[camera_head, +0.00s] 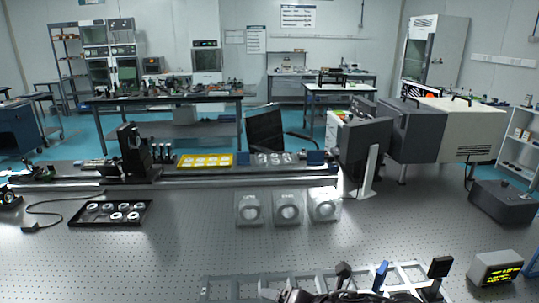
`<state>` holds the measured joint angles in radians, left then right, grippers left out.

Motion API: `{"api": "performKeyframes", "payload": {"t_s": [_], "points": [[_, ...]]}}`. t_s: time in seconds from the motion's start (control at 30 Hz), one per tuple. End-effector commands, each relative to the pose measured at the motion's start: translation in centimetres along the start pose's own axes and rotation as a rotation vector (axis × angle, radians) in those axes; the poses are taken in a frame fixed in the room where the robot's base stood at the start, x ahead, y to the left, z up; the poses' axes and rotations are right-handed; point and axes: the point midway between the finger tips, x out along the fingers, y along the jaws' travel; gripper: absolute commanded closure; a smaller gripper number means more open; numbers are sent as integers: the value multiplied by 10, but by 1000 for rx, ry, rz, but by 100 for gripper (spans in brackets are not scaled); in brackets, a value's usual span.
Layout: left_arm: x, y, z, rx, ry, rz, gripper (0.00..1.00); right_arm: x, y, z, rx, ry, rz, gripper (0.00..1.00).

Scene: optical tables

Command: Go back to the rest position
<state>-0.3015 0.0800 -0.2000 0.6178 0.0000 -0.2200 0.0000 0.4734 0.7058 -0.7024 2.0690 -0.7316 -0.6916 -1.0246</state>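Neither of my grippers can be made out in the head view. A dark shape shows at the bottom edge, right of centre, cut off by the frame. I cannot tell whether it is part of my arm. The grey perforated optical table (180,255) fills the lower part of the view.
A light rack (225,288) with black and blue upright pieces lies at the front. Three clear boxes with rings (288,208) stand mid-table. A black tray (110,213) of rings is at left, a yellow tray (205,167) behind. A display box (495,268) is front right.

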Motion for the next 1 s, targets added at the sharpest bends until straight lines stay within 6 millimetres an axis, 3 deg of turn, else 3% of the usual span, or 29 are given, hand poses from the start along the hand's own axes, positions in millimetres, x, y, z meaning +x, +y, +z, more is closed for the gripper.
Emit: {"api": "performKeyframes", "payload": {"t_s": [0.03,0.17,0.3,0.5,0.9,1.0], "points": [[0,0,-1,0,1,0,64,-2,8,-12,176,-26,12,20],[0,0,-1,0,1,0,64,-16,3,-19,682,-130,-11,20],[0,0,-1,0,2,0,64,-41,-34,-30,1252,-255,-98,20],[0,0,-3,0,4,0,64,-79,-96,-58,1837,-433,-260,20],[0,0,-3,0,5,0,64,-150,-174,-130,2524,-786,-559,20],[7,0,-4,0,6,0,64,-121,-195,-140,2510,-781,-566,20]]}}
